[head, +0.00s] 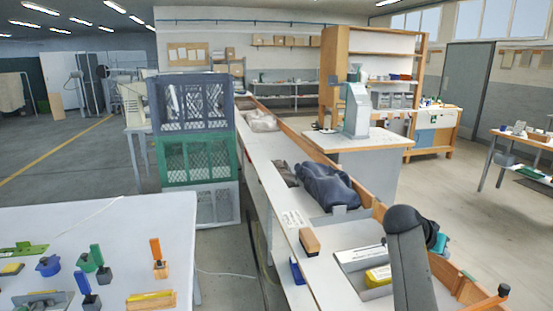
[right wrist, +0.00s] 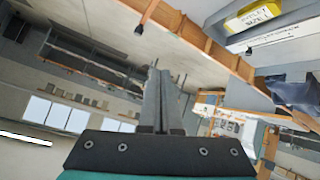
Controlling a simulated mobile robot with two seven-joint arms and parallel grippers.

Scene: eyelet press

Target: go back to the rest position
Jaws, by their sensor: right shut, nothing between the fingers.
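My right gripper shows in the right wrist view (right wrist: 158,100), its two dark fingers together with nothing between them. It points into the room, clear of any surface I can see. In the head view my dark right arm rises at the lower right over the long bench, and its fingers cannot be made out there. My left gripper is in neither view. A grey-green press (head: 357,108) stands on a separate white-topped table (head: 385,139) in the middle distance.
The long white bench (head: 262,187) runs away from me, with dark blue cloth (head: 327,185), a wooden-backed brush (head: 309,241) and a yellow box (head: 378,276) on it. Stacked crates (head: 196,156) stand left of it. A white table (head: 95,225) with coloured tools is at the lower left.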

